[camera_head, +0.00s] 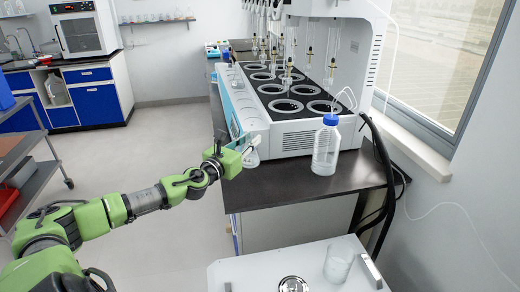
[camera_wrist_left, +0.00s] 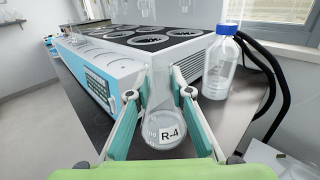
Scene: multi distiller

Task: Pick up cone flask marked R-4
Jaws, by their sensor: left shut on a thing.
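The cone flask marked R-4 (camera_wrist_left: 166,120) is clear glass with a white label, seen upright in the left wrist view. My left gripper (camera_wrist_left: 160,105) is shut on it, with one finger on each side of the glass. In the head view the flask (camera_head: 251,159) hangs at the end of my left gripper (camera_head: 246,147), in front of the distiller's near left corner. Whether its base touches the bench cannot be told. My right gripper is not in view.
The multi distiller (camera_head: 300,136) with several round wells fills the bench behind the flask. A blue-capped bottle (camera_head: 325,148) stands on the dark bench (camera_head: 290,188) to the right, beside black hoses (camera_head: 382,165). A beaker (camera_head: 337,265) stands on a white surface in front.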

